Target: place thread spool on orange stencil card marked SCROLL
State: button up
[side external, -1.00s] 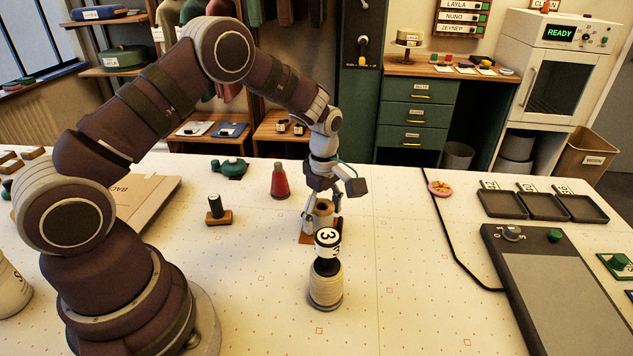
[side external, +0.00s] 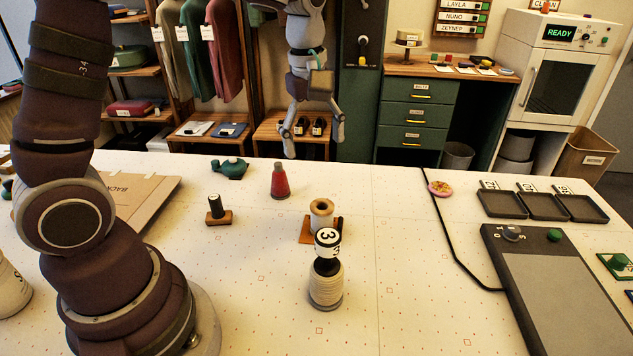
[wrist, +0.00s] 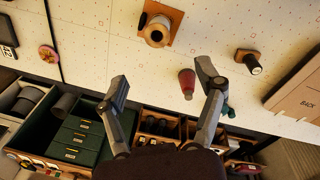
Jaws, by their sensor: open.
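The thread spool (side external: 321,214) is a pale wooden spool standing upright on the orange stencil card (side external: 306,237). In the side view the card is partly hidden by the spool and a numbered stand in front. The wrist view also shows the spool (wrist: 157,33) on the card (wrist: 174,19); I cannot read any lettering on it. My gripper (side external: 313,142) is high above the table's far edge, well clear of the spool. Its fingers are spread wide with nothing between them, as the wrist view also shows (wrist: 165,92).
A cream cord-wound stand with a "3" top (side external: 326,285) stands just in front of the spool. Black trays (side external: 545,206) lie right.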

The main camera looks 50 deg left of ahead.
jog(key=s+d+r+m+t, duration=0.1)
jog(key=s+m+t, duration=0.1)
jog(key=s+m, duration=0.4)
jog(key=s+d+r+m+t, duration=0.1)
jog(key=s+m+t, duration=0.1)
jog(key=s+m, duration=0.4)
jog(key=m, duration=0.3)
jog(key=shift+s+d+r, duration=0.2)
jog(key=shift+d+r, duration=0.2)
